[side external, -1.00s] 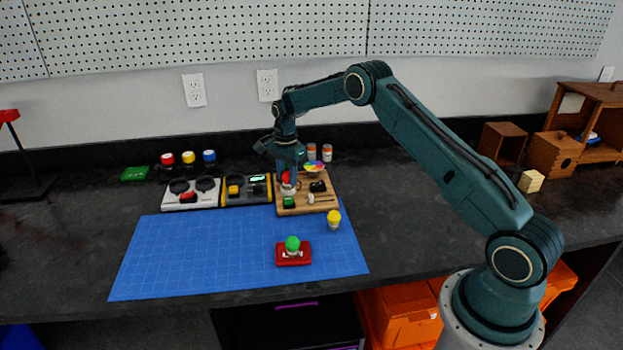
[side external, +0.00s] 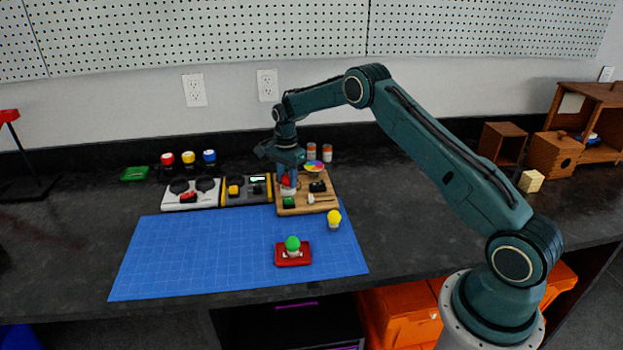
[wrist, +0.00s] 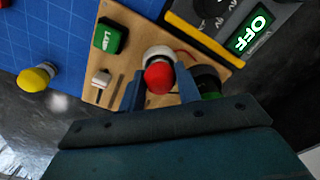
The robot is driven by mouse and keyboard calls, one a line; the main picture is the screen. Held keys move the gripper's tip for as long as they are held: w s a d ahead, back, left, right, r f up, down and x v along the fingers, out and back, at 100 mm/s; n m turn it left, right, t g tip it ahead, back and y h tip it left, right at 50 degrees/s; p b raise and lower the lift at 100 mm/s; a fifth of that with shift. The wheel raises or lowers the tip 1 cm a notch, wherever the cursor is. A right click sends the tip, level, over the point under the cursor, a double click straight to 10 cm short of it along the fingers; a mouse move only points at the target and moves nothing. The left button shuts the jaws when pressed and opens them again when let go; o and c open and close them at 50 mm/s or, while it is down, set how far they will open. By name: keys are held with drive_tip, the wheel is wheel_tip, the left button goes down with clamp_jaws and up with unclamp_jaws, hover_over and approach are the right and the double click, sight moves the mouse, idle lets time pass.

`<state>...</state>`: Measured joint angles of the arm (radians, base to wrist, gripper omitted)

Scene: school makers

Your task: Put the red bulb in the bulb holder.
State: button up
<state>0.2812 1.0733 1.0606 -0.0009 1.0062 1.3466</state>
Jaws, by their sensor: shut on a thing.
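The red bulb (side external: 286,181) is between the fingers of my gripper (wrist: 158,92), which is shut on it. It is upright over the wooden board (side external: 325,204), red dome up, and also shows in the wrist view (wrist: 158,78). A white round part (wrist: 158,52) shows just beyond the dome; I cannot tell whether it is the bulb's base or a holder on the board, nor whether the bulb is seated. A green bulb (side external: 292,243) stands on a red block (side external: 304,259) on the blue mat. A yellow bulb (side external: 334,217) stands at the mat's right edge.
The board also carries a green block (wrist: 109,36), a small white-and-grey part (wrist: 101,80) and a dark round part (wrist: 207,80). A meter with an OFF display (wrist: 252,32) adjoins it. The blue mat (side external: 190,255) is mostly clear. Two orange-and-white jars stand behind the board.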

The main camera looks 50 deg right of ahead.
sight(287, 175)
drive_tip(key=o, duration=0.7)
drive_tip(key=shift+r, duration=0.1)
wheel_tip(287, 175, up, 11)
drive_tip(key=shift+f, duration=0.15)
idle(1.2)
idle(0.4)
